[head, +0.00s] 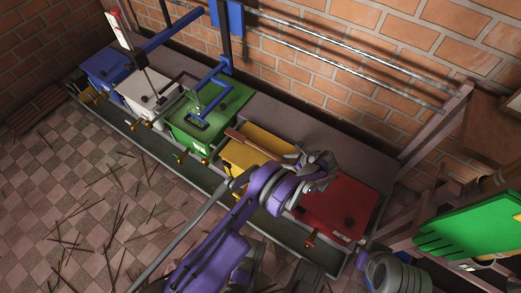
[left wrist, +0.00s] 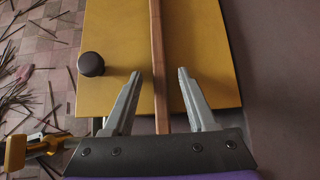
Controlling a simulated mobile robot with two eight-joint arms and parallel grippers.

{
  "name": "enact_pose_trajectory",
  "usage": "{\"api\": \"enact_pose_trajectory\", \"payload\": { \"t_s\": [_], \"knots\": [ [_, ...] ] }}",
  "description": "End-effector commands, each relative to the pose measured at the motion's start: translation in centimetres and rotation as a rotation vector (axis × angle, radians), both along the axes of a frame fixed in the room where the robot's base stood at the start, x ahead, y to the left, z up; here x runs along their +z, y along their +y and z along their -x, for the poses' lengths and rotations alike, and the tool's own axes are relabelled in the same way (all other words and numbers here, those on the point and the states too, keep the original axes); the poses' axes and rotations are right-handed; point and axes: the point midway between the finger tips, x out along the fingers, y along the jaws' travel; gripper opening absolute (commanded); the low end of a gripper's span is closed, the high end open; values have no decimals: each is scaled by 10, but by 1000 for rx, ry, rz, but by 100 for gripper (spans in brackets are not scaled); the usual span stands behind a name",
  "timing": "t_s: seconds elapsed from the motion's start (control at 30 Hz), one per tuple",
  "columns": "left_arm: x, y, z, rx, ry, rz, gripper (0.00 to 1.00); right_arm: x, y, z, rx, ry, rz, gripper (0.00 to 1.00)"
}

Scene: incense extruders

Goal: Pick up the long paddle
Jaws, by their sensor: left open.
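The long paddle (head: 250,145) is a narrow brown wooden bar lying across the top of the yellow box (head: 262,139). In the left wrist view the paddle (left wrist: 157,60) runs lengthwise between my fingers, over the yellow lid (left wrist: 205,50). My left gripper (head: 292,158) is at the paddle's right part in the head view, and its end there is hidden by the gripper. In the left wrist view the left gripper (left wrist: 158,75) is open, one finger on each side of the paddle, with gaps on both sides. My right gripper is not in view.
Blue (head: 106,66), white (head: 146,92), green (head: 215,108) and red (head: 340,205) boxes stand in the same row along the brick wall. A black knob (left wrist: 91,64) rises beside the paddle. A green slotted board (head: 475,225) is at right. Thin sticks litter the tiled floor.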

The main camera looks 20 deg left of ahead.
Motion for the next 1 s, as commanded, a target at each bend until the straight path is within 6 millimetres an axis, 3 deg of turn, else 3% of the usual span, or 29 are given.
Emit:
{"api": "enact_pose_trajectory", "payload": {
  "t_s": [0.1,0.4,0.83,1.0],
  "knots": [
    [0,0,0,0,0,0,56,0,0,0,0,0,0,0],
    [1,0,0,0,0,0,2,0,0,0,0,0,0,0],
    [2,0,0,0,0,-1,0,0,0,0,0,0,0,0],
    [18,0,0,0,0,-1,0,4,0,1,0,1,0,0]
  ]
}}
